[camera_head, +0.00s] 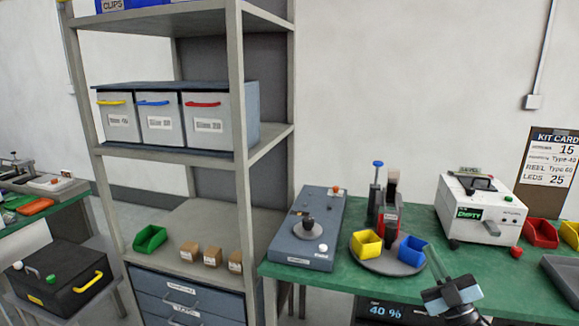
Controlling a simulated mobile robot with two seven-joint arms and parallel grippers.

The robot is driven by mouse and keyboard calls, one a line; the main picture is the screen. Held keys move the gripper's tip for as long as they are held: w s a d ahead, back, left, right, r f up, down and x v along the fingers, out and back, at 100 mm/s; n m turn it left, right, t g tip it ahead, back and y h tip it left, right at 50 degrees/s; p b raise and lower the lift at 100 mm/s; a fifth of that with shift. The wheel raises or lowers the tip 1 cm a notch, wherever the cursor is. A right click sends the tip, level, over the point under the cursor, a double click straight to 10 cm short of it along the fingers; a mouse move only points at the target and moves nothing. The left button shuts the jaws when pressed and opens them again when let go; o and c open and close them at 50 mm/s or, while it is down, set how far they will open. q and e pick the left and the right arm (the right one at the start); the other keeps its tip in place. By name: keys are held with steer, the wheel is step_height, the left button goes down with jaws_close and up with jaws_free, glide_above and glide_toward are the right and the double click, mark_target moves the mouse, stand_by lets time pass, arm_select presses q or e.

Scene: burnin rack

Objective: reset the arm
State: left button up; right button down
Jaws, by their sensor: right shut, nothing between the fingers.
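My right gripper (437,264) is at the lower right, in front of the green bench. My right wrist shows below, over the bench's front edge. My left gripper is not in view.
A grey shelf rack (236,100) stands left. A black case (60,278) sits at far left.

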steer(key=w+d+f+m+g+h, duration=0.2)
steer(key=d+f+m+g+h, duration=0.3)
steer(key=f, duration=0.4)
steer(key=w+d+f+m+g+h, duration=0.3)
steer(key=f+m+g+h, duration=0.15)
steer(key=f+h, duration=0.3)
steer(key=s+a+f+g+y, duration=0.1)
steer(key=s+a+f+y, duration=0.1)
steer(key=s+a+f, duration=0.5)
steer(key=s+a+f+g+y, duration=0.1)
steer(key=s+a+f, duration=0.3)
steer(key=s+f, duration=0.75)
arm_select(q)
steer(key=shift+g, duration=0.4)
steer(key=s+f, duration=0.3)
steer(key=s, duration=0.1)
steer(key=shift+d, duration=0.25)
arm_select(e)
steer(key=s+a+g, duration=0.1)
steer(key=s+a, duration=0.1)
steer(key=s, duration=0.7)
steer(key=s+a+f+m+g+y, duration=0.1)
steer(key=s+a, duration=0.2)
steer(key=s, duration=0.6)
steer(key=s+a+f+g, duration=0.1)
steer(key=s+a, duration=0.2)
steer(key=s, duration=0.6)
steer(key=shift+s+m, duration=0.25)
steer(key=shift+m, duration=0.1)
